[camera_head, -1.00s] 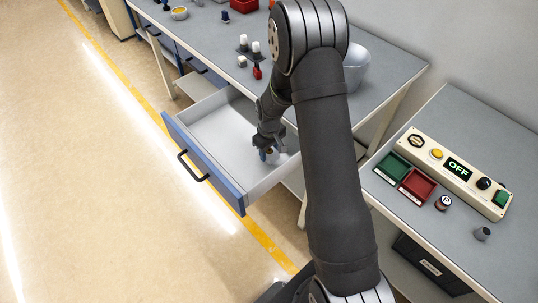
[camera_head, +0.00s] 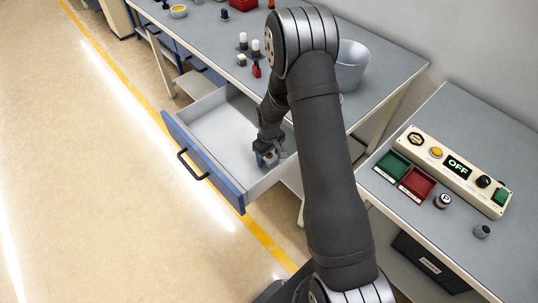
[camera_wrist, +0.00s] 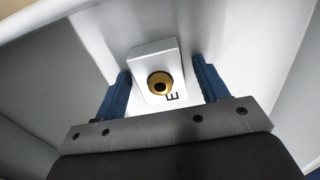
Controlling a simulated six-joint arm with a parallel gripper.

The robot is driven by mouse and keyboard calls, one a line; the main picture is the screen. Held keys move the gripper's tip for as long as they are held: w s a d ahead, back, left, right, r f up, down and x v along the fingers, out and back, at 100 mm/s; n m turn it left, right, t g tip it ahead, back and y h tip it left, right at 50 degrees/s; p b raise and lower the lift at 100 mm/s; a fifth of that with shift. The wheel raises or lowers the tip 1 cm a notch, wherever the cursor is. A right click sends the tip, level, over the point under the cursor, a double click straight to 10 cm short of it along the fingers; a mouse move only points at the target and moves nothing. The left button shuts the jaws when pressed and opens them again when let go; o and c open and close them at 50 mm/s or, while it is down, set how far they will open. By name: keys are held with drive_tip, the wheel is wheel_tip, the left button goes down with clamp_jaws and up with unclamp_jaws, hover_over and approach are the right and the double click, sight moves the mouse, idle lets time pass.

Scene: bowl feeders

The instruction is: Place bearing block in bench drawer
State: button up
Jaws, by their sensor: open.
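The bearing block (camera_wrist: 157,68) is a pale block with a brass-coloured ring around a dark hole and a dark letter mark. In the wrist view it lies on the drawer floor between the blue fingers of my gripper (camera_wrist: 160,90), with gaps on both sides. The bench drawer (camera_head: 207,165) is pulled open, with a blue front, a dark handle and a pale inside. In the head view my gripper (camera_head: 267,160) is low inside the drawer near its right wall; the block is not clear there.
The bench top (camera_head: 210,40) above the drawer holds a metal bucket (camera_head: 351,66), a red bottle (camera_head: 256,70) and small parts. A side table at right carries a control panel (camera_head: 455,172), a green tray (camera_head: 392,166) and a red tray (camera_head: 417,183). The drawer's left part is empty.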

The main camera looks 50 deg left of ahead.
wheel_tip(320, 180, up, 12)
drive_tip(key=shift+r, duration=0.15)
idle(0.4)
wheel_tip(320, 180, down, 12)
drive_tip(key=shift+r, duration=1.15)
drive_tip(key=shift+f, duration=0.1)
